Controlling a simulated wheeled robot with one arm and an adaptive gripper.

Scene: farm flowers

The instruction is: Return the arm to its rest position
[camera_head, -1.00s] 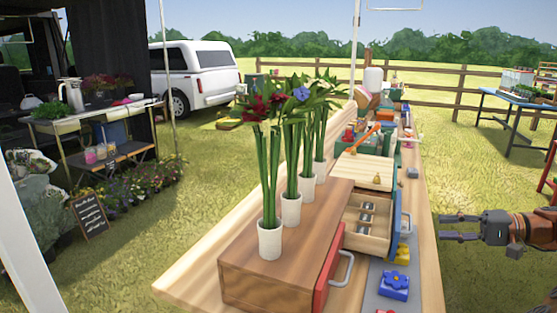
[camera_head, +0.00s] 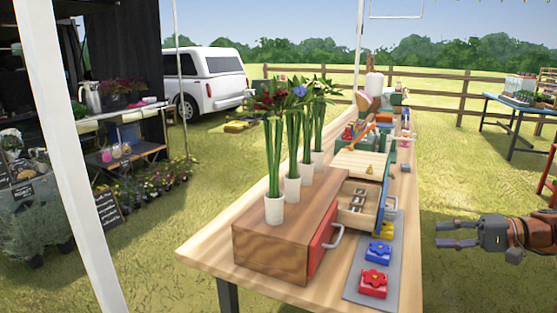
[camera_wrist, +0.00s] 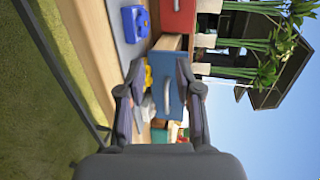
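My gripper (camera_head: 458,234) is off the right side of the wooden table (camera_head: 207,246), over the grass, pointing left. Its two fingers are apart with nothing between them. In the wrist view the gripper (camera_wrist: 160,92) also shows its fingers spread, with the blue drawer front (camera_wrist: 181,88) seen beyond them. My arm enters from the right edge in the head view.
A wooden box (camera_head: 270,250) with a red drawer (camera_head: 323,236) bears several white vases of flowers. An open drawer (camera_head: 357,215) stands behind it. Open grass lies around my gripper.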

